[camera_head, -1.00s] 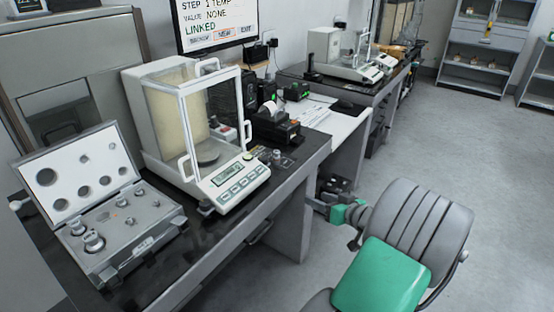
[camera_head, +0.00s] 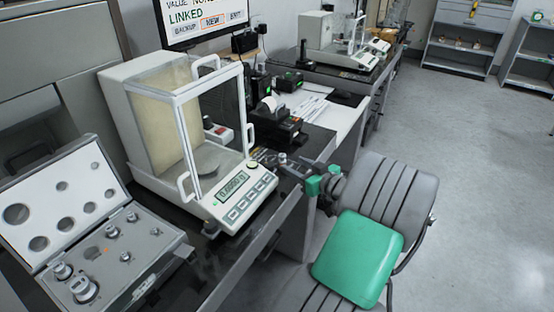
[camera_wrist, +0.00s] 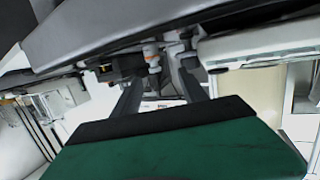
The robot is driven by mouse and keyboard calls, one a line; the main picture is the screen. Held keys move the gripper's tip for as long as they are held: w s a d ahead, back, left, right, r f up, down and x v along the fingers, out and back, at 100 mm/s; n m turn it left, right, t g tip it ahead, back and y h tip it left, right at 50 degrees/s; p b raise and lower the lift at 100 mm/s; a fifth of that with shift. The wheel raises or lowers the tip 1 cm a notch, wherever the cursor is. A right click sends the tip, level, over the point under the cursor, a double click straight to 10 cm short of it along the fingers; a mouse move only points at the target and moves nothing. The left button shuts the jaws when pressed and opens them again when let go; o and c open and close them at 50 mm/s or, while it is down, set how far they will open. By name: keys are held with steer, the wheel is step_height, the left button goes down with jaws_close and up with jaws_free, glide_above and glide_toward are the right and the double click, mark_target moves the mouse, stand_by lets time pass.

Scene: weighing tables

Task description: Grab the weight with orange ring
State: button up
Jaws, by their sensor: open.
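The weight with the orange ring (camera_wrist: 151,53) shows in the wrist view, which is upside down, standing at the table edge with a pale body and an orange band. My gripper (camera_wrist: 160,82) is open and empty, its two dark fingers pointing toward the weight, which appears between their tips but apart from them. In the head view my gripper (camera_head: 296,168) is at the front edge of the table, right of the balance. Small metal pieces stand by its tips there, but the ring is too small to tell.
A glass-sided balance (camera_head: 222,195) stands left of my gripper. A black printer (camera_head: 273,122) is behind it. An open weight case (camera_head: 150,243) with several metal weights lies at the left. A second table with another balance (camera_head: 345,55) is farther back.

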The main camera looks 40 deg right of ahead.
mark_target(284, 159)
steer(key=w, duration=0.2)
steer(key=w+d+f, duration=0.1)
steer(key=w, duration=0.2)
steer(key=shift+w+d+f, duration=0.15)
steer(key=shift+w+f, duration=0.15)
steer(key=shift+f, duration=0.1)
jaws_close()
